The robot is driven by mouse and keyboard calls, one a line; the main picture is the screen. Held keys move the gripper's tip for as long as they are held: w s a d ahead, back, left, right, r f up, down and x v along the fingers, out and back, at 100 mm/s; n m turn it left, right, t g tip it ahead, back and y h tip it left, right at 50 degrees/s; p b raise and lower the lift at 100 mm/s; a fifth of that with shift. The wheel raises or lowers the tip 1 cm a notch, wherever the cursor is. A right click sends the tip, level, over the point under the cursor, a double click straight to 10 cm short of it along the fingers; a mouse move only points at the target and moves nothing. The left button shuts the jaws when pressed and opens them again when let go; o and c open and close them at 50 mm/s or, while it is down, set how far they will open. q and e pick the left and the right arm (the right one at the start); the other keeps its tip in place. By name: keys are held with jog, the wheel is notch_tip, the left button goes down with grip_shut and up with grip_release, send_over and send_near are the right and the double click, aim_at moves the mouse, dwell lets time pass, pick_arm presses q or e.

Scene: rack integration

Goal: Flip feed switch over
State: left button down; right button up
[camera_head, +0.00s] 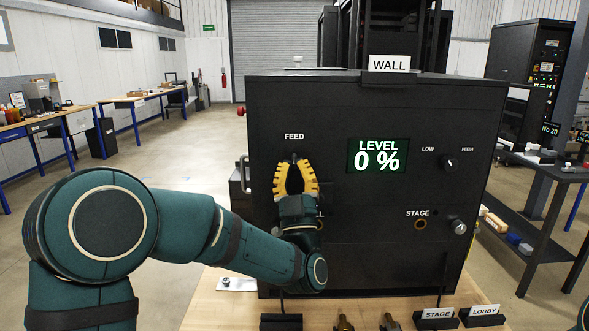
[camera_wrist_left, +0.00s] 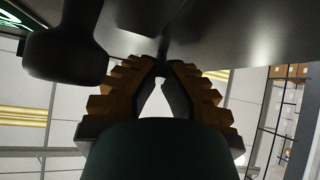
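The FEED label (camera_head: 294,136) is on the front of a black panel box (camera_head: 390,110) on a wooden bench. The feed switch under it is mostly hidden by my left gripper (camera_head: 295,163), whose yellow fingers point up just below the label. In the left wrist view the fingers (camera_wrist_left: 161,66) lean together at the tips, close to the dark panel face (camera_wrist_left: 235,35). A thin dark piece shows at the tips; I cannot tell whether it is gripped. The display (camera_head: 377,156) reads LEVEL 0 %. My right gripper is out of view.
A LOW/HIGH knob (camera_head: 449,162) and the STAGE socket (camera_head: 420,224) with a silver knob (camera_head: 459,227) are on the panel's right. Brass plugs (camera_head: 389,322) and STAGE and LOBBY signs (camera_head: 482,311) stand on the bench (camera_head: 210,310) in front. A dark rounded knob-like part is close beside the fingers in the wrist view (camera_wrist_left: 65,55).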

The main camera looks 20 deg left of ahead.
pick_arm(q)
jog(key=shift+f, duration=0.15)
jog(key=c, duration=1)
grip_release()
jog(key=shift+w, duration=0.1)
jog(key=shift+r, duration=0.2)
